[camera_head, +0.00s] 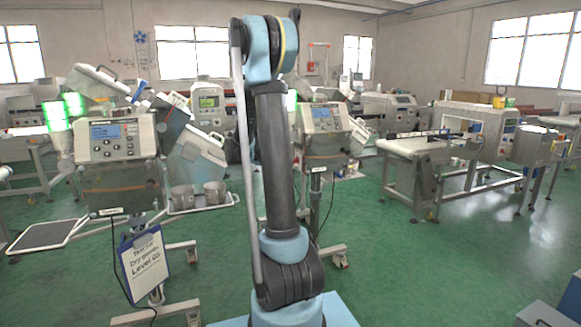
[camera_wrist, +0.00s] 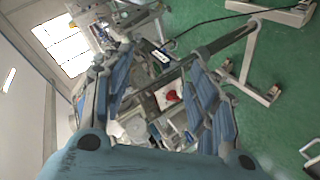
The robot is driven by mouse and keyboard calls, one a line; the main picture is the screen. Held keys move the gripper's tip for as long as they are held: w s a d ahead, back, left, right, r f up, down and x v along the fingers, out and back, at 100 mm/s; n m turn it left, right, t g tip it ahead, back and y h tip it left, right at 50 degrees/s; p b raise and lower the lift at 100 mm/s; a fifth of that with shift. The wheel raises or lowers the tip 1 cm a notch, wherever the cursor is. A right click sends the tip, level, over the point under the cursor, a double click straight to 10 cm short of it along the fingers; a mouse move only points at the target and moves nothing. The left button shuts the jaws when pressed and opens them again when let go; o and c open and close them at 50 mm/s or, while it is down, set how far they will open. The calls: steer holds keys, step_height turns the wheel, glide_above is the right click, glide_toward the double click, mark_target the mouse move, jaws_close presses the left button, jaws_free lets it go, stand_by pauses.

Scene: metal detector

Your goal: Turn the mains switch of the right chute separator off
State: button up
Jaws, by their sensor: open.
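The right chute separator (camera_head: 325,135), a pale machine with a display and buttons on a stand, is partly hidden behind my arm in the head view. In the wrist view a red knob (camera_wrist: 172,96) on a light plate, apparently the mains switch, shows between the fingers of my gripper (camera_wrist: 161,64). The fingers are spread and hold nothing. I cannot tell the knob's setting or its distance from the fingers. The gripper does not show in the head view. A similar left chute separator (camera_head: 115,140) stands at the left.
A clipboard (camera_head: 145,262) hangs below the left separator, and metal cups (camera_head: 182,197) stand on a tray beside it. A conveyor machine (camera_head: 425,146) stands at the right. Stand legs (camera_wrist: 248,85) and a cable (camera_wrist: 215,20) are near the fingers in the wrist view.

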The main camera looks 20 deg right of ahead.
steer(key=w+f+m+t+h, duration=0.1)
steer(key=w+f+h, duration=0.35)
steer(key=w, duration=0.95)
steer(key=w+a+f+t+h, duration=0.2)
steer(key=w+f+h, duration=0.3)
steer(key=f, duration=0.5)
steer(key=w+d+r, duration=0.2)
steer(key=w+d, duration=0.1)
steer(key=d, duration=0.5)
steer(key=w+d+r+y, duration=0.1)
steer(key=w+d+r, duration=0.1)
steer(key=d, duration=0.6)
steer(key=shift+w+r+m, duration=0.3)
steer(key=shift+w+r, duration=0.05)
steer(key=shift+w, duration=0.5)
steer(key=c, duration=1.1)
